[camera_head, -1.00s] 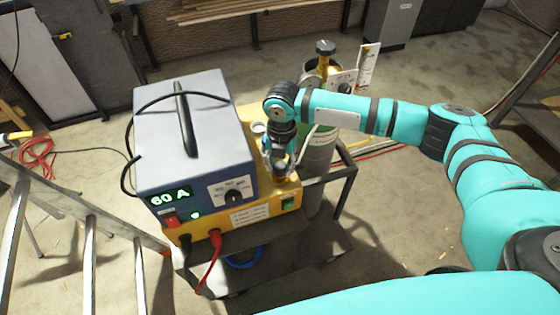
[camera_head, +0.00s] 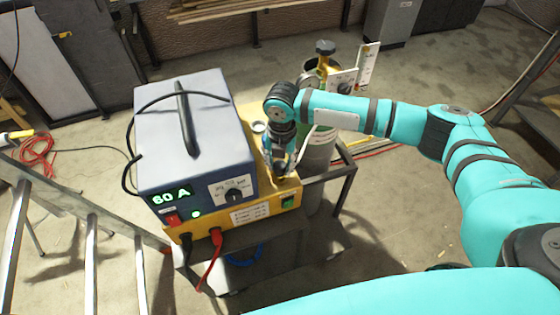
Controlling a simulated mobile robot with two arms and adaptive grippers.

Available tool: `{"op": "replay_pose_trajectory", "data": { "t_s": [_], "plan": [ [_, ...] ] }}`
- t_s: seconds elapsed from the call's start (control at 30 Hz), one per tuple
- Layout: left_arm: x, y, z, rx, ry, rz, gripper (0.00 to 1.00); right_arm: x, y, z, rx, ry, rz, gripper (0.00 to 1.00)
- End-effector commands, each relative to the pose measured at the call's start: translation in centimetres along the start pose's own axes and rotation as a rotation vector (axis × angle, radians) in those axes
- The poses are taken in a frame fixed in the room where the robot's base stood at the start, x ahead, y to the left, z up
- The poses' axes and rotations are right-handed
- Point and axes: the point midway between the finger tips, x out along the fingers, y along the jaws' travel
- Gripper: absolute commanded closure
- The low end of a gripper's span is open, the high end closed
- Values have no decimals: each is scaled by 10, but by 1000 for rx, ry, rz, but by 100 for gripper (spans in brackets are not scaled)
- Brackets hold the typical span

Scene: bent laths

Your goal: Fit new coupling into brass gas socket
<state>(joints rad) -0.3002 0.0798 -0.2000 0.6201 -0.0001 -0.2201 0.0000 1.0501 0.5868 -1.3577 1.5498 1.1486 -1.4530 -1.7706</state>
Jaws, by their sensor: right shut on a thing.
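My right gripper (camera_head: 279,166) points down at the right end of the yellow unit (camera_head: 285,188), beside the blue-grey power box. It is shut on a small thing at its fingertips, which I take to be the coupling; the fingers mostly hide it. I cannot make out the brass gas socket, as the gripper and wrist cover that part of the yellow unit. Whether the held piece touches a socket cannot be told. My left gripper is out of view.
The power box (camera_head: 190,130) has a black handle, a cable and a lit "60 A" display. A gas cylinder (camera_head: 318,150) with a valve and gauge stands close behind my right wrist. A red cable (camera_head: 211,265) hangs in front. A ladder (camera_head: 90,250) stands at the left.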

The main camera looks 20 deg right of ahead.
Motion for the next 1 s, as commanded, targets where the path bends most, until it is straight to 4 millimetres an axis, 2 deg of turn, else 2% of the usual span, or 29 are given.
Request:
{"op": "replay_pose_trajectory", "data": {
  "t_s": [0.2, 0.23, 0.4, 0.77, 0.87, 1.0],
  "plan": [
    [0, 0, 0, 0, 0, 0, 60, 0, 0, 0, 0, -1, 1, 100],
    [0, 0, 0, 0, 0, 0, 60, 0, 0, 0, 0, -1, 1, 63],
    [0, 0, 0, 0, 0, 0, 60, 0, 0, 0, 0, -1, 0, 41],
    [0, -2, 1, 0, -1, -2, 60, -5, 0, 0, 0, -1, 1, 40],
    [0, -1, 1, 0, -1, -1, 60, -18, 0, 1, 0, -3, 1, 40],
    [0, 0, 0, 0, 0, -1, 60, -47, 1, 1, 0, -4, 3, 40]
  ]
}}
